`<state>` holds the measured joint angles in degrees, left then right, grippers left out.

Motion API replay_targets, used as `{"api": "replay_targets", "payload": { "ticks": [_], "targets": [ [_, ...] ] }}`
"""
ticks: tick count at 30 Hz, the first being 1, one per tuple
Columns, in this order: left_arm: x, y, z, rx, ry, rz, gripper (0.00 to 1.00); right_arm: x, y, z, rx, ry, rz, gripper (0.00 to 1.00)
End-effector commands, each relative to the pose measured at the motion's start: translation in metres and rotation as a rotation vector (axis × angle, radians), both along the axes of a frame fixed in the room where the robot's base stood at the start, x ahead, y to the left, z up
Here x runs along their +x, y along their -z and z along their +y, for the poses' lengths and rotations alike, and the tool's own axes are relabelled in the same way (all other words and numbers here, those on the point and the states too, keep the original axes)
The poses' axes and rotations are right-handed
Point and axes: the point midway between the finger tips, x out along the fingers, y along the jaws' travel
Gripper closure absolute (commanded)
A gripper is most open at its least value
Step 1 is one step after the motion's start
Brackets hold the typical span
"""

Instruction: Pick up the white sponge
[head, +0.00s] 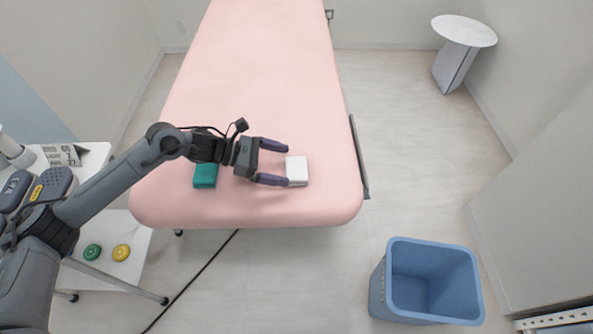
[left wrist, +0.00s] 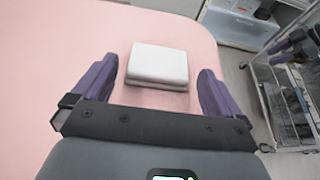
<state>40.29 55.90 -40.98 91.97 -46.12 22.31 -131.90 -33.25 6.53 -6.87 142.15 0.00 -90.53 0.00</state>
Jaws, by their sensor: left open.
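The white sponge (head: 297,170) lies on the pink treatment bed (head: 262,60) near its front end. My left gripper (head: 279,163) is open, with its purple fingers pointing at the sponge from the left in the head view. In the left wrist view the sponge (left wrist: 158,65) lies ahead, between the lines of the two spread fingers (left wrist: 160,84), and nothing is held. In the head view the lower fingertip is right beside the sponge's lower left side; I cannot tell if it touches. My right gripper is not in view.
A teal block (head: 205,176) lies on the bed under my left arm. A blue bin (head: 430,284) stands on the floor at lower right. A white cart (head: 125,250) with green and yellow round items is at left. The bed beyond the sponge is clear.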

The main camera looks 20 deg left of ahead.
Motion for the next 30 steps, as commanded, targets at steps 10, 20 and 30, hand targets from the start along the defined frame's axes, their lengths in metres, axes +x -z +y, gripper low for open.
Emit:
{"api": "replay_targets", "payload": {
  "ticks": [10, 20, 30],
  "targets": [
    [0.015, 0.018, -0.034, -0.001, 0.0, 0.0, 0.0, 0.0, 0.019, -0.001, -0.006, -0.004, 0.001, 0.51],
    [0.016, 0.019, -0.037, 0.0, 0.0, 0.001, 0.03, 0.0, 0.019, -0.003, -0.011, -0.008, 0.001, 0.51],
    [0.016, 0.019, -0.037, 0.0, 0.0, 0.001, 0.41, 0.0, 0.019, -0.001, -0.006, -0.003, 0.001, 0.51]
  ]
}}
